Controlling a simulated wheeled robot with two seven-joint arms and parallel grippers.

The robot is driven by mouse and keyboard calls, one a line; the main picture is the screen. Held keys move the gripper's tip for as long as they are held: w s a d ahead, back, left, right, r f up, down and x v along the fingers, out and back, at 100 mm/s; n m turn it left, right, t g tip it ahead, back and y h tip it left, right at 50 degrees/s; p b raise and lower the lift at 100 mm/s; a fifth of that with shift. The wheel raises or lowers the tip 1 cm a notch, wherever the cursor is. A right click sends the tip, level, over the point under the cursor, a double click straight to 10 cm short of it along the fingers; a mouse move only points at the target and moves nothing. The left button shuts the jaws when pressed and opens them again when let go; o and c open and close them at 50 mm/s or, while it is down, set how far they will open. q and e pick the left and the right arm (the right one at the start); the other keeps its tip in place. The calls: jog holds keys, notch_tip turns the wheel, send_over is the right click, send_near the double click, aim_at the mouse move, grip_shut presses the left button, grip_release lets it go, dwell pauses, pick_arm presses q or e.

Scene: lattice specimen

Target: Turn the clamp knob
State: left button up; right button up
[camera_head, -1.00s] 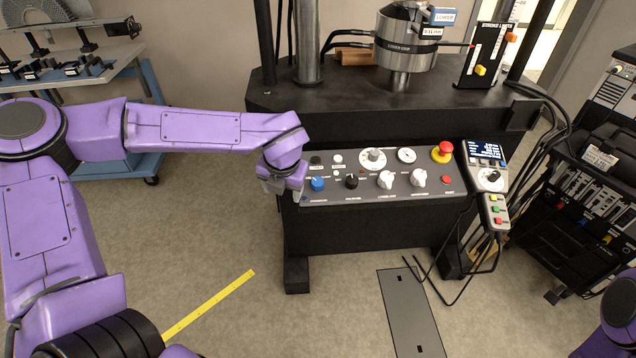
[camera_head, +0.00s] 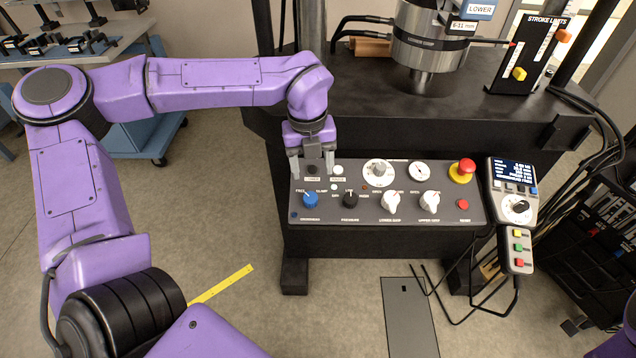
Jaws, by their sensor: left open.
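The blue knob (camera_head: 310,200) sits at the left end of the grey control panel (camera_head: 455,213). Small lettering beside it appears to read FREE and CLAMP. My left gripper (camera_head: 312,168) points down over the panel's upper left part, just behind the blue knob in the picture. Its two fingers are apart with nothing seen between them but panel and small buttons. The fingers look clear of the blue knob. Whether they touch the panel I cannot tell. My right gripper is out of view.
A black knob (camera_head: 350,199), white knobs (camera_head: 391,201) and a red emergency button (camera_head: 462,169) share the panel. A handset (camera_head: 516,249) and a display box (camera_head: 513,190) hang at its right. The black machine table (camera_head: 400,117) rises behind.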

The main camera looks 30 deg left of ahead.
aim_at(310, 197)
pick_arm(q)
jog(key=f, duration=0.9)
jog(key=shift+s+a, duration=0.2)
jog(key=shift+s, duration=0.2)
jog(key=shift+d+f, duration=0.1)
jog(key=shift+f, duration=0.1)
jog(key=c, duration=1)
